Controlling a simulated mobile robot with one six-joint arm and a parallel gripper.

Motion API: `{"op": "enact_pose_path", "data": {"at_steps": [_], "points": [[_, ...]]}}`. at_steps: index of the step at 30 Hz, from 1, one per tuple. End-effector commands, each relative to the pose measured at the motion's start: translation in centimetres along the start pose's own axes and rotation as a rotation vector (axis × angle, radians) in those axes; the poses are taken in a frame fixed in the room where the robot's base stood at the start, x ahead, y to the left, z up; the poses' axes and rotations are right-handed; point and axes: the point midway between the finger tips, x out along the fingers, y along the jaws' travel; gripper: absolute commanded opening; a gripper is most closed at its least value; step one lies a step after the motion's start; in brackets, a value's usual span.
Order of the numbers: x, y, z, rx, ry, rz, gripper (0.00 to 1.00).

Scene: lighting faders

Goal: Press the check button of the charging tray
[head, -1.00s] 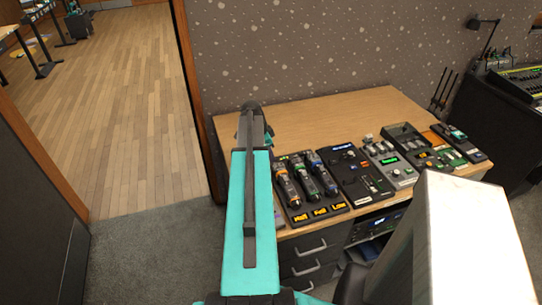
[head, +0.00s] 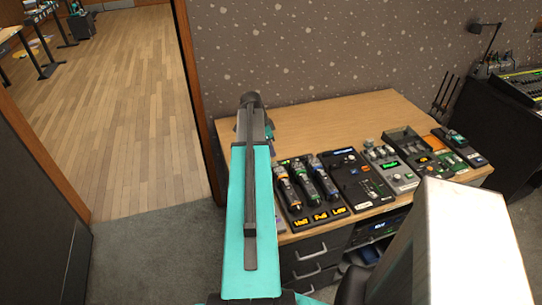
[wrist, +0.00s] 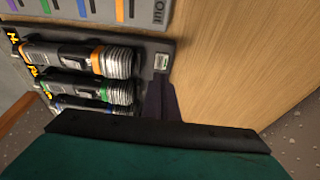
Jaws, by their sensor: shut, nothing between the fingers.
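The charging tray (head: 309,211) is a dark tray on the left part of the desk, holding three torches with orange, green and blue rings. Orange labels read Wait, Full and Low along its front. In the wrist view the tray (wrist: 150,45) shows at the left with its torches. A small pale rectangle with a greenish mark (wrist: 162,62), possibly the check button, sits at the tray's end beyond the orange-ringed torch. My gripper (wrist: 157,84) is shut and empty, its dark fingers just below that rectangle in the picture. I cannot tell whether they touch. In the head view my arm hides most of the gripper.
A black panel (head: 355,181) and a grey fader box (head: 391,167) stand right of the tray, with more devices beyond. The desk (head: 310,125) is bare behind them. Drawers (head: 314,255) lie below the front edge. A patterned wall rises behind.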

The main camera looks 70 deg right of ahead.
Motion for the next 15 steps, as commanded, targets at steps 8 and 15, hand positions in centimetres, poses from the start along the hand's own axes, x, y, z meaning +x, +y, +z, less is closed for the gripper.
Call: {"op": "enact_pose_path", "data": {"at_steps": [8,15], "points": [[-3.1,-0.1,0.1,-0.001,0.002,-0.004,0.0],[-5.9,-0.2,0.1,-0.003,0.002,-0.005,0.0]]}}
